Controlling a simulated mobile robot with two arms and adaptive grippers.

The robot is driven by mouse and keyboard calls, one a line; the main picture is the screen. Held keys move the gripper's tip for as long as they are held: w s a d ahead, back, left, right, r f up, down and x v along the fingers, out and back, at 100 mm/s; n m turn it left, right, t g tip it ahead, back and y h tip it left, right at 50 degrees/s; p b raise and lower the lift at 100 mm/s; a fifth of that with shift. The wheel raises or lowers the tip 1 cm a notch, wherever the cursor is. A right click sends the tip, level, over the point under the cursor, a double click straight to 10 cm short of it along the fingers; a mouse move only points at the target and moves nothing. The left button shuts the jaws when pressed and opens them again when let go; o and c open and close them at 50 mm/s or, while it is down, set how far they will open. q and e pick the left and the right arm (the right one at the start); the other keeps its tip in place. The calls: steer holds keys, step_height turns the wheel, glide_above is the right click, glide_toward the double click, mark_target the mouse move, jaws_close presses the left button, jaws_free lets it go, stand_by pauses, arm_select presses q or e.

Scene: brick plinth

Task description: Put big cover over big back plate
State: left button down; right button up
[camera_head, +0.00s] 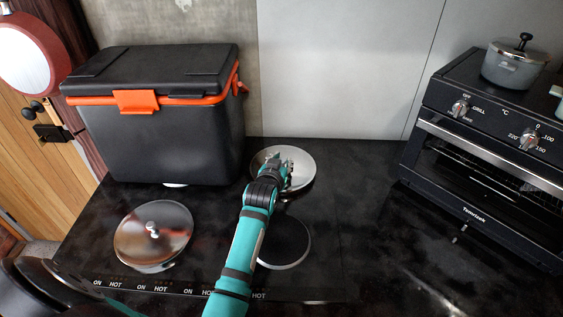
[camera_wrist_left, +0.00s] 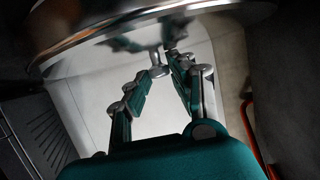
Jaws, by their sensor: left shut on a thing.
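A round silver cover (camera_head: 305,168) is at the back right of the black cooktop. My left gripper (camera_head: 285,166) is over it, shut on its knob. The big back plate is not visible; the cover and gripper hide that spot. I cannot tell whether the cover rests on it or hangs just above. My right gripper is not in view.
A second silver cover (camera_head: 152,237) with a knob lies on the front left of the cooktop. A dark front plate (camera_head: 285,243) is bare beside my arm. A black cooler box (camera_head: 160,135) with orange trim stands back left. An oven (camera_head: 490,150) with a pot (camera_head: 513,68) stands right.

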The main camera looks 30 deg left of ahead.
arm_select(q)
steer(key=shift+f, duration=0.3)
steer(key=c, duration=1)
jaws_free()
steer(key=shift+c, duration=0.2)
steer(key=v, duration=0.7)
steer(key=shift+s+r, duration=0.1)
steer(key=shift+s, duration=0.15)
